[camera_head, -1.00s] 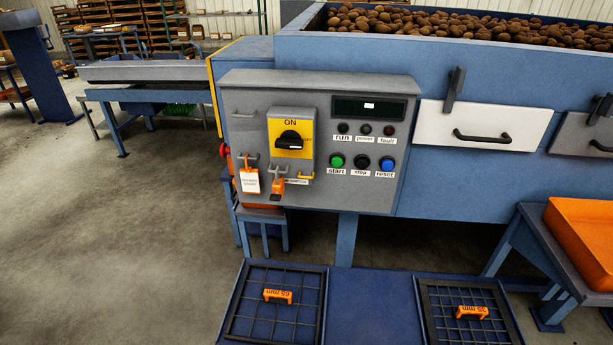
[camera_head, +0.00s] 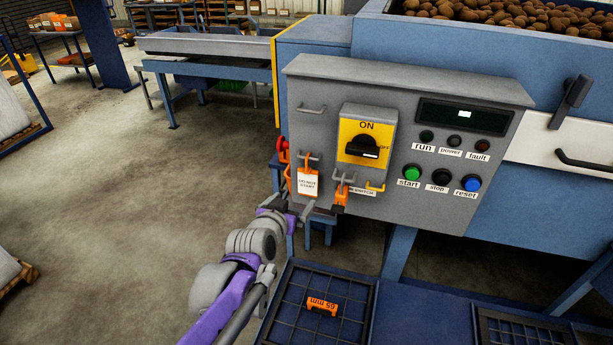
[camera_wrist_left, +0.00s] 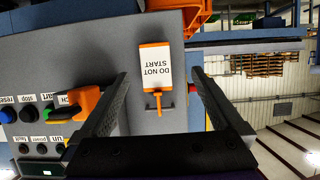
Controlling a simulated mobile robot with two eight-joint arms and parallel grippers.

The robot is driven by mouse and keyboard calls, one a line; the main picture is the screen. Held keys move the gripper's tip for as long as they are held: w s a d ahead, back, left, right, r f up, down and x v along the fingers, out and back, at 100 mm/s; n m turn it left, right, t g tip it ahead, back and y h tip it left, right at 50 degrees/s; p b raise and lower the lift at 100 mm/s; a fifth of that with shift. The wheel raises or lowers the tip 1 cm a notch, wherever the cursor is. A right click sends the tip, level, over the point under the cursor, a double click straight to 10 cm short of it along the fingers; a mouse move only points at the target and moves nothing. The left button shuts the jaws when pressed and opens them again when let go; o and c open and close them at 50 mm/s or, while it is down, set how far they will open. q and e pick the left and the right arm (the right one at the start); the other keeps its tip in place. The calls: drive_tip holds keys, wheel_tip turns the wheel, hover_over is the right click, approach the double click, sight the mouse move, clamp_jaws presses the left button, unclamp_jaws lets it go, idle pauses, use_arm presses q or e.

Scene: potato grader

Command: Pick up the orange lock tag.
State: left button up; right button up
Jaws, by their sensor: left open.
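The orange lock tag (camera_head: 308,183) has a white "DO NOT START" label and hangs from a small hook on the left side of the grey control panel. In the left wrist view the tag (camera_wrist_left: 155,60) appears upside down, between the lines of my two fingers. My left gripper (camera_head: 311,208) is open just below and in front of the tag, with nothing seen between its fingers. Whether a finger touches the tag cannot be told. My right gripper is in neither view.
An orange padlock-like piece (camera_head: 341,196) hangs right of the tag, close to my gripper. The yellow ON switch (camera_head: 366,142) and the green start button (camera_head: 412,173) are on the panel (camera_head: 312,130). A sieve (camera_head: 275,330) with an orange handle lies below.

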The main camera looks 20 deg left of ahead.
sight(307, 188)
use_arm(q)
drive_tip(key=shift+d+x, duration=0.15)
drive_tip(key=shift+x, duration=1.45)
drive_tip(key=shift+d+x, duration=0.15)
drive_tip(key=shift+x, duration=1.4)
drive_tip(key=shift+d+x, duration=0.15)
drive_tip(key=shift+x, duration=1.45)
drive_tip(key=shift+r, duration=0.2)
drive_tip(key=c, duration=1.4)
